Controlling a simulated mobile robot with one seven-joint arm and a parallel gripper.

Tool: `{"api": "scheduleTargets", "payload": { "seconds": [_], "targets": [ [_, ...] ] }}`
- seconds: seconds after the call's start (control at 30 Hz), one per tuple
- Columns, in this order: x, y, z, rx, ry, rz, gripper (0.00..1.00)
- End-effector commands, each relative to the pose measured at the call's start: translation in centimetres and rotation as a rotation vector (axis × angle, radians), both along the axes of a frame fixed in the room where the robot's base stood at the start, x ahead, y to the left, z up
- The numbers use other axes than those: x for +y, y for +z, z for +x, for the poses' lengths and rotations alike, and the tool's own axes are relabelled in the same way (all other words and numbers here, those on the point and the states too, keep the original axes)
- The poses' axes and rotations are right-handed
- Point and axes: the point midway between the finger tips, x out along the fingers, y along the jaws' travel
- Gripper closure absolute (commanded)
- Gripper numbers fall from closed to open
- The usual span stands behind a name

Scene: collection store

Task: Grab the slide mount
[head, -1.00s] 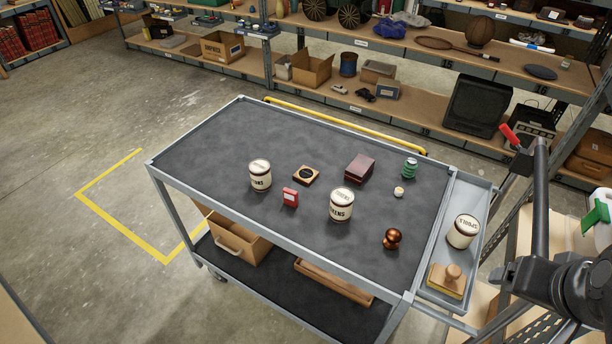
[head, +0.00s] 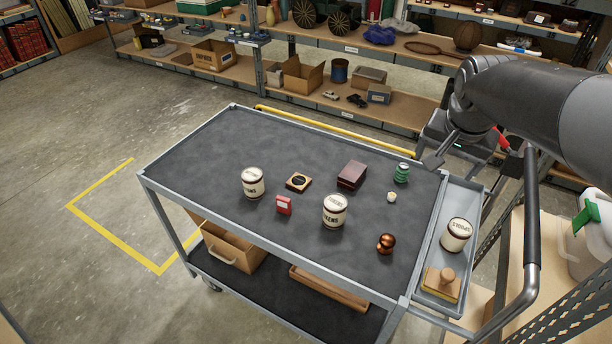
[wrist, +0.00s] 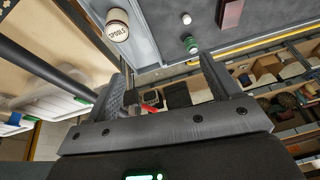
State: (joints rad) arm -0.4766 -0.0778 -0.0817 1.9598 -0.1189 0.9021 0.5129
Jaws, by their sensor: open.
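No thing on the cart is plainly labelled as a slide mount. Two small candidates lie on the dark cart top: a flat square wooden piece with a dark round centre (head: 298,182) and a small upright red piece with a pale patch (head: 283,205); I cannot tell which it is. Neither shows in the wrist view. My gripper (head: 447,150) is up beyond the cart's right end, well apart from both. In the wrist view my gripper (wrist: 170,80) has its fingers spread, with nothing between them.
Around the pieces stand two lettered canisters (head: 253,183) (head: 335,211), a dark red box (head: 351,175), a green ribbed item (head: 402,172), a small pale item (head: 392,197) and a copper-coloured item (head: 386,243). The side tray holds a third canister (head: 456,235) and a wooden stamp-like block (head: 441,284). The cart's left half is clear.

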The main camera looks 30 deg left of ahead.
Motion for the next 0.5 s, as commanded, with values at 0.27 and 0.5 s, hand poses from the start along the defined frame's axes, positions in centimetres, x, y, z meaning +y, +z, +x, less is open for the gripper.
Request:
{"api": "scheduleTargets", "payload": {
  "seconds": [0.27,0.5],
  "targets": [
    [11.5,-4.0,5.2,0.025,-0.009,-0.021,0.18],
    [22.5,-9.2,6.7,0.021,-0.014,-0.046,0.18]
  ]
}}
